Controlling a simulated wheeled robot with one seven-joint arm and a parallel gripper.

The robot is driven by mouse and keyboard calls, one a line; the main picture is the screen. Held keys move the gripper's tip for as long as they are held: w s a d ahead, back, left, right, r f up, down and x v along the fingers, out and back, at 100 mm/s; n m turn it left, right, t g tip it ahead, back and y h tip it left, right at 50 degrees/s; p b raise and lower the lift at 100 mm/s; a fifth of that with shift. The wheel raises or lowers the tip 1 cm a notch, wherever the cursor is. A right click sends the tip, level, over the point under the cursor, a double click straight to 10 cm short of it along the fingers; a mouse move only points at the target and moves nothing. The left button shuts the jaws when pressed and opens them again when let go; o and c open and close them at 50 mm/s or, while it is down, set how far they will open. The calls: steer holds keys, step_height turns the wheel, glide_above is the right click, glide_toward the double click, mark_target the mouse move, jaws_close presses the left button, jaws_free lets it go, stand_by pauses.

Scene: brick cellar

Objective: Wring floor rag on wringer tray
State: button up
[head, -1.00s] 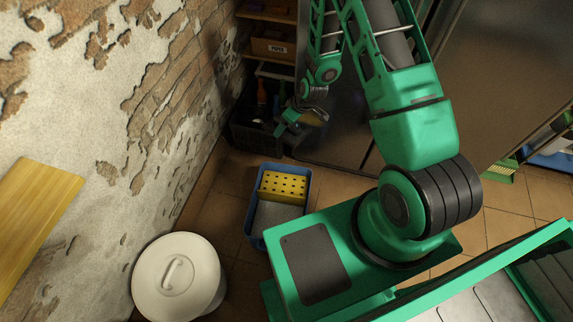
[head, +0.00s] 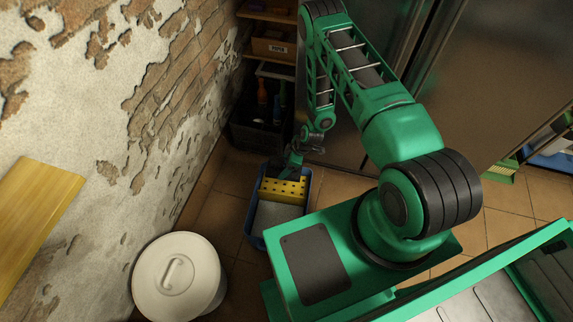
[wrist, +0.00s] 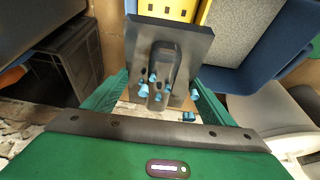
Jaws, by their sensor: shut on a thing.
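The yellow perforated wringer tray (head: 284,191) sits across the far end of a blue tub (head: 308,187) on the floor. Its edge shows at the top of the wrist view (wrist: 182,12). My gripper (head: 293,165) is just above the far edge of the tray. The gripper's fingertips are mostly hidden in the head view.
A white lidded bucket (head: 180,275) stands left of the tub. A dark crate (head: 257,137) with bottles is behind it, under wooden shelves (head: 273,47). The brick wall (head: 110,120) is at left and metal cabinet doors (head: 405,60) are behind.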

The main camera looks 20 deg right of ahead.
glide_above(283, 184)
steer(key=shift+s+d+f, duration=0.1)
steer(key=shift+f, duration=2.15)
steer(key=shift+s+d+f, duration=0.1)
steer(key=shift+d+f, duration=0.05)
steer(key=shift+f, duration=2.05)
steer(key=shift+s+d+f, duration=0.1)
steer(key=shift+f, duration=2.15)
steer(key=shift+d+f, duration=0.1)
steer(key=shift+f, duration=1.6)
steer(key=shift+r, duration=6.55)
